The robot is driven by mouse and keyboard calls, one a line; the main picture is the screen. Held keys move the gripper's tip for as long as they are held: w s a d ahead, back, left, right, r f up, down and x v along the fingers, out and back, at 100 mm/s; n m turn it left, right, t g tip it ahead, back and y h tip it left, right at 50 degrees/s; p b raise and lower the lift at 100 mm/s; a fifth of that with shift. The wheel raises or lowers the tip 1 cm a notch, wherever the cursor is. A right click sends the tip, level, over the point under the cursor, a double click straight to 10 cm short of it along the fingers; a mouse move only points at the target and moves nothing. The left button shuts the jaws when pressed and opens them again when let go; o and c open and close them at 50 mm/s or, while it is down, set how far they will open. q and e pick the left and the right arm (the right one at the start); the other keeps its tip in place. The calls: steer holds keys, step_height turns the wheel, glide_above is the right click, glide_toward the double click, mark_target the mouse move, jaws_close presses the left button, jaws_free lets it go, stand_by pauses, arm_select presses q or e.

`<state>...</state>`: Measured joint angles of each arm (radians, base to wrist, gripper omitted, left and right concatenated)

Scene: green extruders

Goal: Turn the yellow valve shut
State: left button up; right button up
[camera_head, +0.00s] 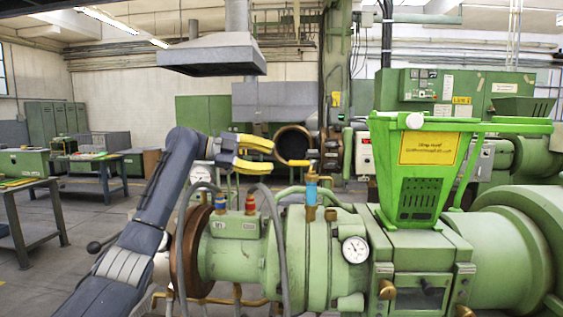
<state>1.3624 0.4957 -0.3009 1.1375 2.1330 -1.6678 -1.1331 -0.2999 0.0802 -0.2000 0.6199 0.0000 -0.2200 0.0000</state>
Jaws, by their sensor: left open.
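The yellow valve (299,162) is a small lever above a blue and copper fitting (311,192) on top of the green extruder barrel (305,250). The lever lies about level and points left from the fitting. My left gripper (272,156) comes in from the left with its two yellow fingers apart, one above the other. Its fingertips are just left of the lever's free end. Nothing shows between the fingers. I cannot tell from this one view whether they touch the lever. My right gripper is not in view.
A green hopper (418,185) stands right of the valve. A pressure gauge (355,250) sits on the barrel's front. Grey hoses (280,245) and small red and blue fittings (250,204) stand below my left gripper. A workbench (30,205) is at far left.

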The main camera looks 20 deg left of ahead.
arm_select(q)
steer(key=shift+v, duration=1.3)
